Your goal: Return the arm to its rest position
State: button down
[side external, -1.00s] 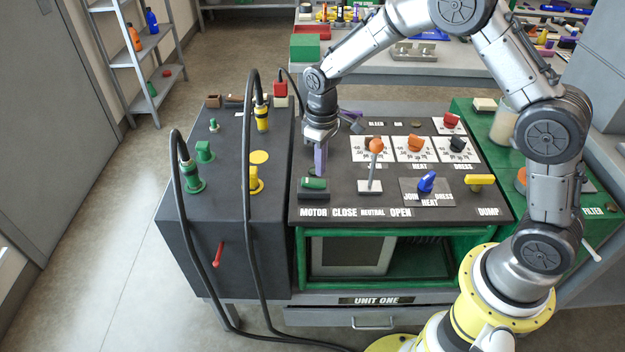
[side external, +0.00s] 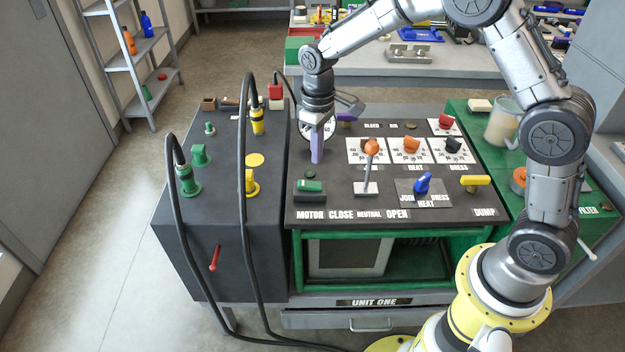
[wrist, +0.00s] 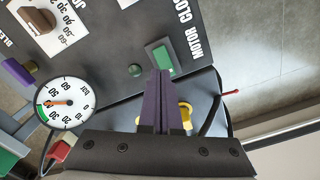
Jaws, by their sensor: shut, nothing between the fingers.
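My gripper (side external: 317,157) has purple fingers pressed together with nothing between them. In the side external view it hangs pointing down above the left part of the black control panel (side external: 335,207), apart from the surface. Below it is the motor switch with a green rocker (side external: 310,186). In the wrist view the shut fingers (wrist: 161,80) point toward the same green rocker (wrist: 163,57) and a small dark green round button (wrist: 136,70). My gripper partly hides a round dial gauge, which shows clearly in the wrist view (wrist: 65,103).
An orange-knobbed lever (side external: 371,148), a blue knob (side external: 423,184) and a yellow dump handle (side external: 475,181) stand up from the panel. Black hoses (side external: 247,190) arch over the left box. A clear jar (side external: 503,122) stands at right. Open air lies above the panel.

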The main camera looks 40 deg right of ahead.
jog(key=s+d+r+t, duration=0.1)
jog(key=s+r+t, duration=0.1)
jog(key=s+r, duration=0.5)
jog(key=s+d+r+t, duration=0.1)
jog(key=s+r+t, duration=0.15)
jog(key=r, duration=0.85)
jog(key=s+r+m+t, duration=0.1)
jog(key=s+r+m, duration=0.15)
jog(key=s, duration=0.75)
jog(key=s+d+f, duration=0.1)
jog(key=s+f, duration=0.4)
jog(key=s, duration=0.4)
jog(key=shift+f, duration=0.15)
